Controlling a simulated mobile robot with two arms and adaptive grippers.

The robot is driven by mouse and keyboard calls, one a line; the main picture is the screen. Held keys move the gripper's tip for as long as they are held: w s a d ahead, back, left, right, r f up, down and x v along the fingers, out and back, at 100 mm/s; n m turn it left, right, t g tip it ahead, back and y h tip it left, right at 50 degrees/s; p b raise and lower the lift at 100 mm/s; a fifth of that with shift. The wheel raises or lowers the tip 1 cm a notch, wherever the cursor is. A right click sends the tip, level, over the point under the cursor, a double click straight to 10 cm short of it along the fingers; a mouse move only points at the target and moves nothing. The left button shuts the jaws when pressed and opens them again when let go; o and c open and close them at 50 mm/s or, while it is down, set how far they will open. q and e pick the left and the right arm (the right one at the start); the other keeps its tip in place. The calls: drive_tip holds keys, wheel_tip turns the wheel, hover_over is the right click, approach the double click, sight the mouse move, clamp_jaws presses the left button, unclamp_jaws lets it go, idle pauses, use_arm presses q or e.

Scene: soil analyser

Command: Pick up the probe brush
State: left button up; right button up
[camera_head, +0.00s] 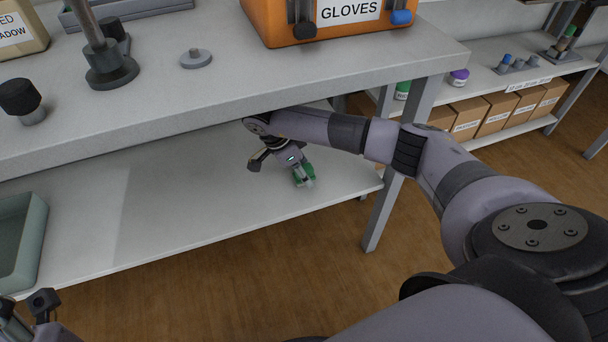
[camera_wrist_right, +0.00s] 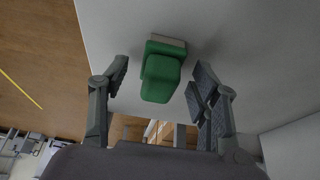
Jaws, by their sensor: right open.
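The probe brush has a green body with a pale grey-brown strip at its far end. It lies on the lower shelf (camera_head: 200,205) near its right end. In the head view, part of the green brush (camera_head: 305,172) shows beside my right gripper (camera_head: 291,168), which is under the bench top. In the right wrist view, the brush (camera_wrist_right: 161,78) lies ahead between the two spread fingers of my right gripper (camera_wrist_right: 160,84), with a gap on each side. My left gripper (camera_head: 28,312) is only partly in view at the lower left corner, and its jaws are unclear.
The bench top (camera_head: 240,85) overhangs the lower shelf, and a metal leg (camera_head: 385,205) stands right of my right gripper. A green tray (camera_head: 28,240) sits at the shelf's left. An orange gloves box (camera_head: 270,22) stands above. The shelf's middle is clear.

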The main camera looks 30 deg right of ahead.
clamp_jaws()
idle(0.7)
